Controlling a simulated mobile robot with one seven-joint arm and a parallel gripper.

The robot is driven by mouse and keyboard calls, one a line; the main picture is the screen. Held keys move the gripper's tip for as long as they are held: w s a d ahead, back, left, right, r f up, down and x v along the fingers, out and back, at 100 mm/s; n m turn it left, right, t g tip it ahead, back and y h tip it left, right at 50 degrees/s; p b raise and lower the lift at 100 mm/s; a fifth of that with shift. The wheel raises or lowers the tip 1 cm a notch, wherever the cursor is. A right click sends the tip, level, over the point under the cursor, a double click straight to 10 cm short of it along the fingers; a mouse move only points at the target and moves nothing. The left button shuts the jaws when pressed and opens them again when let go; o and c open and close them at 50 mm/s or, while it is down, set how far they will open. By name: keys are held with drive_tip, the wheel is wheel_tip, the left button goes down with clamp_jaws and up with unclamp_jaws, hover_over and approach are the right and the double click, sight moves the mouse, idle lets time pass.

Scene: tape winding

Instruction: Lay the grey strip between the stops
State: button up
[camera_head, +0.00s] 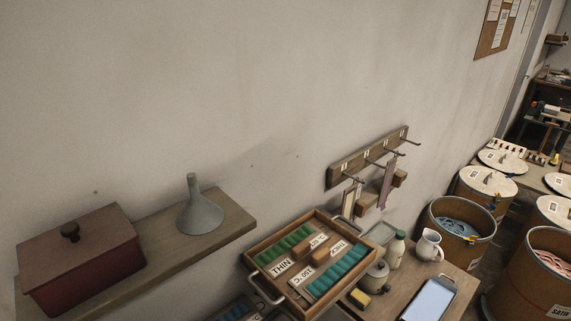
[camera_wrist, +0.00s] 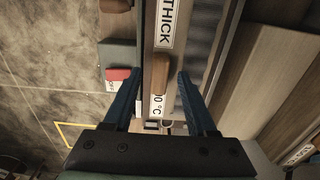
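My gripper (camera_wrist: 157,84) shows in the wrist view with its two blue fingers apart and nothing clearly held. Beyond the fingertips are a small wooden handle (camera_wrist: 159,74) and a tray label reading THICK (camera_wrist: 167,22); I cannot tell how far off they are. My gripper does not show in the head view. A greyish-mauve strip (camera_head: 386,186) and a paler strip (camera_head: 350,200) hang from the wall peg rack (camera_head: 350,168), each with a wooden block near its lower part. I cannot tell which is the grey strip. I cannot make out the stops.
A wooden tray (camera_head: 248,262) with green rolls stands on the bench, beside a lidded pot (camera_head: 374,277), bottle (camera_head: 396,250), white jug (camera_head: 428,245) and tablet (camera_head: 429,300). A wall shelf (camera_head: 240,222) holds a red box (camera_head: 80,258) and grey funnel (camera_head: 200,213). Drums (camera_head: 462,222) stand right.

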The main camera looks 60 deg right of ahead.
idle(0.3)
wheel_tip(320, 180, up, 13)
idle(0.5)
drive_tip(key=shift+s, duration=0.1)
